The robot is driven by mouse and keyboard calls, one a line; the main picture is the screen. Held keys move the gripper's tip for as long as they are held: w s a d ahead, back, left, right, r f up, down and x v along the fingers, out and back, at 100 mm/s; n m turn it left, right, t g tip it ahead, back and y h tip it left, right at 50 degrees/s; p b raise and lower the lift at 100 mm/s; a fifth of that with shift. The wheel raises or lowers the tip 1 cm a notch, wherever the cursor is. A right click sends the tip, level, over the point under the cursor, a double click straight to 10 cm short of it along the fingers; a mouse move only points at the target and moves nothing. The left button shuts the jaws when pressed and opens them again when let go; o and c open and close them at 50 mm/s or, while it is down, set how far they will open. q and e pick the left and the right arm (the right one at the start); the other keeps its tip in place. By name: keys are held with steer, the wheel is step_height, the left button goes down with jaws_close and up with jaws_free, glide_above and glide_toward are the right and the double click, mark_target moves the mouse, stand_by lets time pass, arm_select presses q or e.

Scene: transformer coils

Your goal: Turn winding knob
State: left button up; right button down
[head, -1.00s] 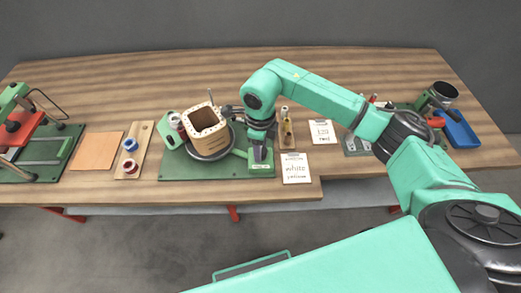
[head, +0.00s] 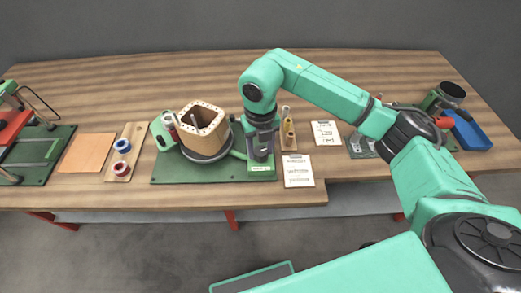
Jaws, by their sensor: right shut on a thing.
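The winding machine stands on a green base plate (head: 215,172) near the middle of the table. A tan square coil former (head: 205,130) with holes around its rim sits on its round turntable (head: 207,155). My right gripper (head: 261,155) points down at the right end of the base plate, beside the former. It is shut at the winding knob, which the gripper hides almost wholly. A green bar runs from the turntable toward the gripper. My left gripper is not in the head view.
A board with blue and red spools (head: 122,168) and an orange-tan sheet (head: 86,153) lie to the left. A holder with small upright pieces (head: 289,138), note cards (head: 298,172) and a blue tray (head: 470,132) are to the right. Bare table lies behind.

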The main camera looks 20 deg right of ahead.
steer(key=shift+m+b, duration=0.4)
steer(key=shift+m, duration=2.3)
steer(key=shift+c, duration=1.6)
jaws_free()
step_height(320, 180, up, 8)
steer(key=shift+r+b, duration=0.1)
steer(key=shift+b, duration=0.8)
step_height(320, 180, up, 6)
steer(key=p, duration=0.1)
glide_above(260, 150)
steer(key=shift+s+r, duration=0.15)
steer(key=shift+r, duration=0.05)
